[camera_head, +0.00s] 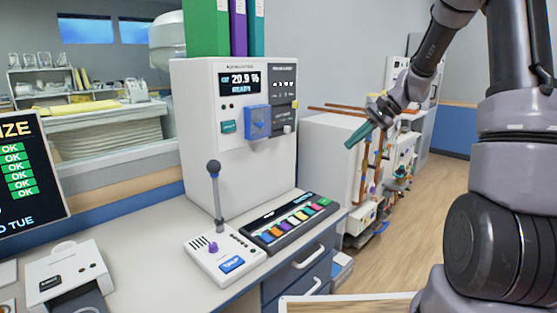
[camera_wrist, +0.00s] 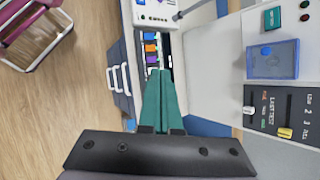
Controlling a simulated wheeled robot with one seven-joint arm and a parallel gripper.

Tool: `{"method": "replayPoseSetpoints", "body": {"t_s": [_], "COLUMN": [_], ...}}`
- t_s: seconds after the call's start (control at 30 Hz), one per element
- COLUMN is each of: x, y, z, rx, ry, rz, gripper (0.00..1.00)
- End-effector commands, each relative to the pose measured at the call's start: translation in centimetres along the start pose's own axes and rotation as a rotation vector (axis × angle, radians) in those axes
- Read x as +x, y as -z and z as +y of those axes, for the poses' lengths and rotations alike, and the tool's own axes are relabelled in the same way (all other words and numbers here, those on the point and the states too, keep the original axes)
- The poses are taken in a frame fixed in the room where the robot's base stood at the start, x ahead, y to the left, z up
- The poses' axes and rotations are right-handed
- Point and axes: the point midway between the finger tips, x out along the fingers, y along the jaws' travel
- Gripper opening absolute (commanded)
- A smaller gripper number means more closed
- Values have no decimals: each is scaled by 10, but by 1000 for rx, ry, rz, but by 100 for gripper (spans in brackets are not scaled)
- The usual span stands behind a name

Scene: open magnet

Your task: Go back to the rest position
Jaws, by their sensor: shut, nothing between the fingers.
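My gripper (camera_head: 358,136) is raised in the air right of the white cabinet in the head view, its green fingers pointing down and left. In the wrist view the two green fingers of my gripper (camera_wrist: 161,85) lie together, shut and empty. The gripper appears apart from everything around it. My arm comes in from the upper right of the head view.
The white cabinet (camera_head: 200,150) with a display and a blue box (camera_head: 257,122) stands on the counter (camera_head: 130,225). A cluttered white unit (camera_head: 325,150) stands behind; wooden floor (camera_head: 450,190) is clear.

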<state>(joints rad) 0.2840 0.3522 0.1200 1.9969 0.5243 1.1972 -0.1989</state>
Motion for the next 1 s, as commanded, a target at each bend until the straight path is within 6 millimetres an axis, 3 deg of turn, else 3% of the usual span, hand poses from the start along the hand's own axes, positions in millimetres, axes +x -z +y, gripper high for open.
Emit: {"method": "replayPoseSetpoints", "body": {"t_s": [0.03,0.2,0.6,0.8,1.0], "x": [-14,-50,-120,-142,-150], "y": [-20,-75,-182,-214,-226], "z": [-1,11,67,100,116], "rx": [-50,-189,-498,-618,-675], "ry": [-21,-88,-167,-170,-166], "rz": [41,170,490,628,695], "gripper": [0,0,0,0,0]}}
